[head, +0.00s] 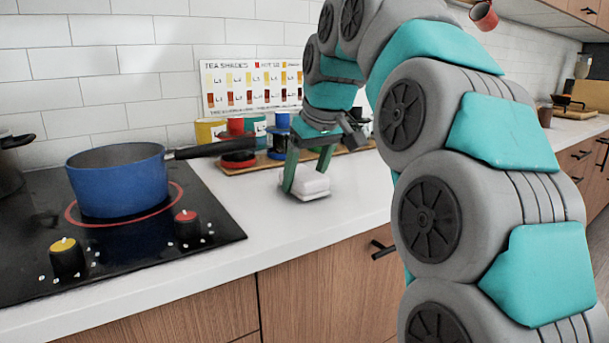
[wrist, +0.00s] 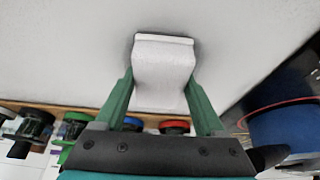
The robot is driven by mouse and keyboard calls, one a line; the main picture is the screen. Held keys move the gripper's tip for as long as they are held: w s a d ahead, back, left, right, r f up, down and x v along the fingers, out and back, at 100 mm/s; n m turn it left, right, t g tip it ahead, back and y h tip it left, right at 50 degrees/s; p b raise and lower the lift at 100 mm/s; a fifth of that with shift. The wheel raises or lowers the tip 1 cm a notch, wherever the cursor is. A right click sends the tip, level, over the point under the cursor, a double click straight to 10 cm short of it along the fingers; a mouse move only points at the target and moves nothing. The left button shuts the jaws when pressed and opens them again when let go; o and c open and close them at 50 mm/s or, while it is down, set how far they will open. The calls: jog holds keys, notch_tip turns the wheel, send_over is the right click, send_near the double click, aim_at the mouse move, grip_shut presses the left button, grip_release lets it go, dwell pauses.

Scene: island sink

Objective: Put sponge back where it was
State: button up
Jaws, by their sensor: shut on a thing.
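The sponge (head: 312,184) is a whitish block at the white counter, right of the cooktop. It also shows in the wrist view (wrist: 163,75), between the two green fingers. My gripper (head: 305,184) points down with its fingers closed on the sponge's sides; it shows in the wrist view too (wrist: 161,95). The sponge looks on or just above the counter; I cannot tell whether it touches. A second pale edge shows at the sponge's far end in the wrist view.
A blue pot (head: 115,182) stands on the black cooktop (head: 150,250), its handle reaching toward my gripper. A wooden tray (head: 242,168) with several coloured jars lies behind the sponge against the wall. The white counter (head: 360,200) is clear around the sponge.

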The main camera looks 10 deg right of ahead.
jog(key=shift+f, duration=0.15)
jog(key=o, duration=1.2)
jog(key=shift+c, duration=0.2)
